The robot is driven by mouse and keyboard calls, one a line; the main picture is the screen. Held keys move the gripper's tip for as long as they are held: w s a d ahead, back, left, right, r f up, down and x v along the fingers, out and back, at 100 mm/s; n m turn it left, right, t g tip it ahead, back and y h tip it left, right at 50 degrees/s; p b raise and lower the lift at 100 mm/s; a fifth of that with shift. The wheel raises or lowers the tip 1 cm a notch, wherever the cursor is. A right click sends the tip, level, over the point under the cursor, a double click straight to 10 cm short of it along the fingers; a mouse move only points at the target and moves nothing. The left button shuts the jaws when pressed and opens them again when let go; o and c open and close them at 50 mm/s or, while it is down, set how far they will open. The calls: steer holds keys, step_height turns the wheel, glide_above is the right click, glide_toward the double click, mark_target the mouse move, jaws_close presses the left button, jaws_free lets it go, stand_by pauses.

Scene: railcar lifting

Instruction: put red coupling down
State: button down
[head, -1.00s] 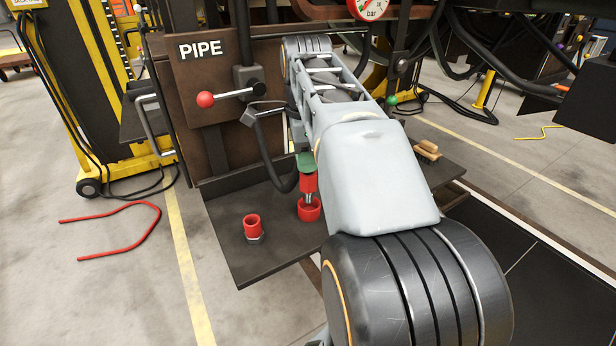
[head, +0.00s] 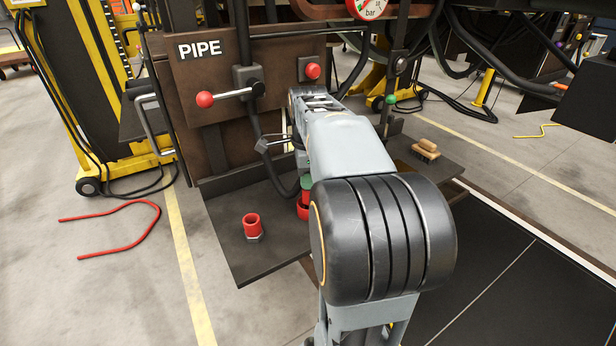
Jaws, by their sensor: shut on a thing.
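My gripper (head: 306,182) is low over the dark shelf (head: 265,262), partly hidden behind my arm. A green piece shows at it, and it is shut on a red coupling (head: 305,197), of which only a small part shows. Right below is a red ring-shaped holder (head: 303,212) on the shelf. The coupling is down at this holder; I cannot tell whether it is fully seated, because my arm covers the right side. Another red coupling piece (head: 252,226) with a metal base stands upright on the shelf to the left.
A brown panel with a PIPE sign (head: 200,50) stands behind, with a red-knobbed lever (head: 230,95) and a red button (head: 312,71). A black hose (head: 270,160) hangs close to my gripper's left. A wooden brush (head: 426,150) lies on the shelf's right part. The shelf's front left is bare.

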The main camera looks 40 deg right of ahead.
steer(key=shift+f, duration=0.2)
steer(key=c, duration=1.1)
jaws_free()
steer(key=shift+o, duration=0.2)
step_height(320, 180, up, 12)
steer(key=p, duration=0.1)
steer(key=s+a+f+n+t, duration=0.1)
steer(key=s+a+f+n, duration=0.1)
steer(key=a+f+n, duration=0.3)
steer(key=s+a+f+n+t, duration=0.1)
steer(key=s+a+f+n, duration=0.1)
steer(key=a+f+n, duration=0.4)
steer(key=s+a+f+n+t, duration=0.2)
steer(key=a+f+n, duration=0.3)
steer(key=n, duration=0.7)
steer(key=shift+s+a+f, duration=0.1)
steer(key=shift+a+f, duration=0.1)
steer(key=shift+a, duration=0.2)
steer(key=shift+s+a+f, duration=0.1)
steer(key=shift+a+f, duration=0.05)
steer(key=shift+a, duration=0.25)
steer(key=shift+s+a+f+n, duration=0.15)
steer(key=shift+s+f+n, duration=0.05)
steer(key=shift+f+n, duration=0.25)
